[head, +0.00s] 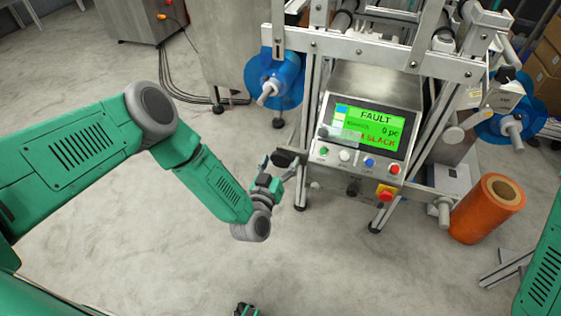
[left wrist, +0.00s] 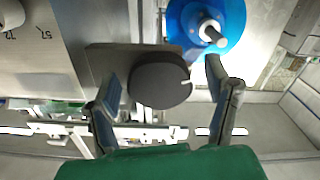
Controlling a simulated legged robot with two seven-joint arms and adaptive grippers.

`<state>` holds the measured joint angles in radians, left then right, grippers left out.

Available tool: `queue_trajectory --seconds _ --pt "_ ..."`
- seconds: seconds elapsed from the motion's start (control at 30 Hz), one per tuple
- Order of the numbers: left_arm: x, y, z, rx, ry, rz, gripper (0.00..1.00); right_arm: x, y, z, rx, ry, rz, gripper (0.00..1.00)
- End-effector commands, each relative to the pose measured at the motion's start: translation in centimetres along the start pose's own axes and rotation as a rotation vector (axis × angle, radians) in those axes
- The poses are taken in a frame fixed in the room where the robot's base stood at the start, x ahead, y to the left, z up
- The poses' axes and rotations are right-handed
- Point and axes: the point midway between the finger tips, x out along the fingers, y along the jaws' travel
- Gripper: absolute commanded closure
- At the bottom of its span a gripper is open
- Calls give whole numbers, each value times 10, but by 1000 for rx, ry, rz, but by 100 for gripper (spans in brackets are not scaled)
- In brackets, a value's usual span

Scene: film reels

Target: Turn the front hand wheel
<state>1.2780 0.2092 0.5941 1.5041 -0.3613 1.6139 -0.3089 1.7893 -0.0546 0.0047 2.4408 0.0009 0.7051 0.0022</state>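The front hand wheel looks like a dark round disc (left wrist: 161,86) with a small white mark on its right edge in the left wrist view. In the head view it is a small dark shape (head: 286,157) at the left side of the machine's control box, partly hidden by my gripper. My left gripper (head: 283,164) is at the wheel. In the left wrist view its two fingers (left wrist: 163,78) are spread on either side of the disc, with a visible gap at the right finger; contact at the left finger is unclear. My right gripper is not identifiable.
A control panel (head: 366,127) reads FAULT and SLACK, with several buttons and a red stop knob (head: 385,192) below. A blue reel (head: 274,80) hangs above my gripper, beside a metal post. An orange roll (head: 487,208) stands at right. Floor left of the machine is clear.

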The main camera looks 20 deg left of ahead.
Motion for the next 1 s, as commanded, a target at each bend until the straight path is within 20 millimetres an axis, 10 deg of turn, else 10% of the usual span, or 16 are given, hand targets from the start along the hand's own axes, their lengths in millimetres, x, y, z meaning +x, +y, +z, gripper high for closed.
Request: queue_trajectory --seconds 1.0 --pt "-120 -1 1 0 -1 0 29 -1 0 1 0 3 0 60"
